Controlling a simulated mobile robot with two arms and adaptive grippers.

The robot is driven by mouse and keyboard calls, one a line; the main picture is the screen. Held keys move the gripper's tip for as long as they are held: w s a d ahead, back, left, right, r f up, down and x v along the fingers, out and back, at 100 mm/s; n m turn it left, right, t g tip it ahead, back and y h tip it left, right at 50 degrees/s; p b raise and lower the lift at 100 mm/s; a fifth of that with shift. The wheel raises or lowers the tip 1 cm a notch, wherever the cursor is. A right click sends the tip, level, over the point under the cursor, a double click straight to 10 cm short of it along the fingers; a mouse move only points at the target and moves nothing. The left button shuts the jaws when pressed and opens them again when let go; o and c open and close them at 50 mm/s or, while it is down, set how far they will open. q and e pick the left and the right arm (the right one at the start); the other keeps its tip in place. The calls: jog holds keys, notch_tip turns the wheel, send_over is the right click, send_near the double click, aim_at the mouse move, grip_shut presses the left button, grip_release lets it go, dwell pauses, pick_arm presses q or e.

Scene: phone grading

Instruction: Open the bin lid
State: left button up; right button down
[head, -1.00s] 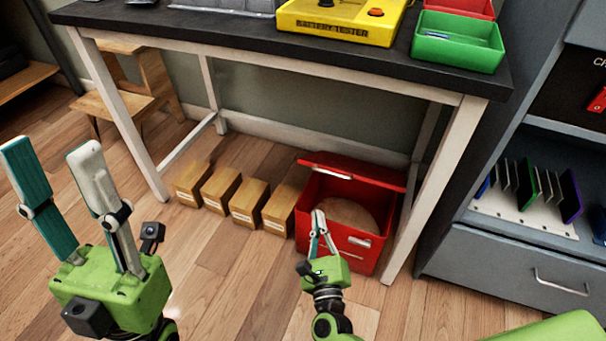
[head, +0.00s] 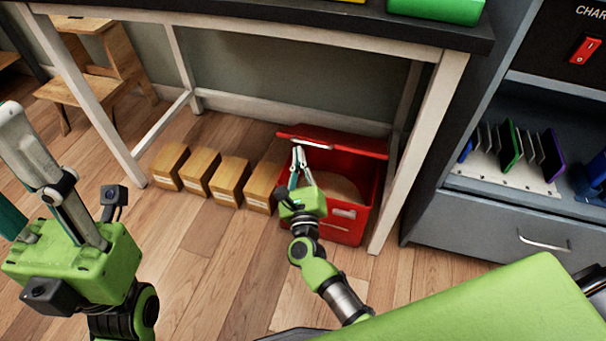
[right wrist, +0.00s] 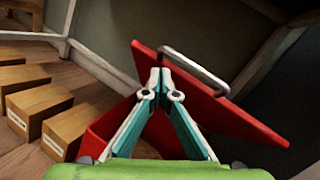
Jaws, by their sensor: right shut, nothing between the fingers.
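The red bin (head: 345,225) stands on the floor under the table. Its red lid (head: 365,148) is raised at the back, and part of the bin's inside shows below it. My right gripper (head: 298,152) is shut and empty, with its fingertips in front of the lid near its pale handle (head: 318,144). In the right wrist view, the closed fingertips (right wrist: 160,76) overlap the tilted lid (right wrist: 225,112), left of its metal handle (right wrist: 197,70); whether they touch it I cannot tell. My left gripper (head: 12,165) is open and empty at the left edge, partly cut off.
Several wooden boxes (head: 230,178) stand in a row left of the bin. A white table leg (head: 415,150) rises close on the bin's right, beside a grey cabinet (head: 480,225). A wooden chair (head: 95,75) is at the back left. Floor in front is clear.

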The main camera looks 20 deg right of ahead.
jog(key=shift+w+r, duration=0.45)
jog(key=shift+r, duration=0.15)
